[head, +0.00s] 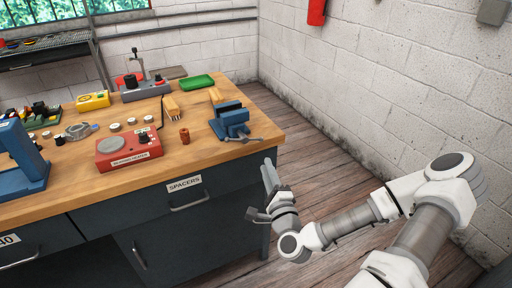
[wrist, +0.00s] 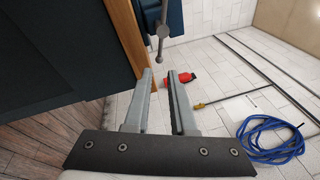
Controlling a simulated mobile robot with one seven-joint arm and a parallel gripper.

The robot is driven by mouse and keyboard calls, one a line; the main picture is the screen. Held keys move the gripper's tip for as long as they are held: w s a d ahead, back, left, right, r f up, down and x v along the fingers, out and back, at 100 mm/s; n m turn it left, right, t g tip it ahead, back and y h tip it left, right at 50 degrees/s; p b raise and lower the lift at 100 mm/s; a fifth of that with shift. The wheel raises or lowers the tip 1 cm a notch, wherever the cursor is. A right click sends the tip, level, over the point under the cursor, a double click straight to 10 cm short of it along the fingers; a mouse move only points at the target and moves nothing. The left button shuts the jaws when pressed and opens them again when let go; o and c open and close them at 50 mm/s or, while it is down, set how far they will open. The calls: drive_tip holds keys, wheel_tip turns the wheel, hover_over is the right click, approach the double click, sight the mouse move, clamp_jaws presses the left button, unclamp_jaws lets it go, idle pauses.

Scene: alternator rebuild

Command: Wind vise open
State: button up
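The blue vise (head: 232,121) is mounted at the right front corner of the wooden workbench. Its grey handle bar (head: 243,139) is at its front, towards the bench edge. My gripper (head: 269,166) is below and to the right of the vise, off the bench's front edge. In the wrist view my gripper (wrist: 160,74) has its two fingers apart with nothing held between them. The vise's handle bar (wrist: 162,38) hangs just beyond the fingertips there, and part of the blue vise (wrist: 174,18) shows at the top. I cannot tell how far apart the jaws are.
A blue coil (wrist: 270,140) shows in the wrist view. The floor right of the bench is clear.

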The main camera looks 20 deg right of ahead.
sight(256, 139)
drive_tip(key=b+x, duration=0.2)
drive_tip(key=x, duration=1)
drive_tip(key=shift+w+a+r+b, duration=0.1)
drive_tip(key=shift+w+b, duration=0.2)
drive_tip(key=shift+b, duration=0.1)
clamp_jaws()
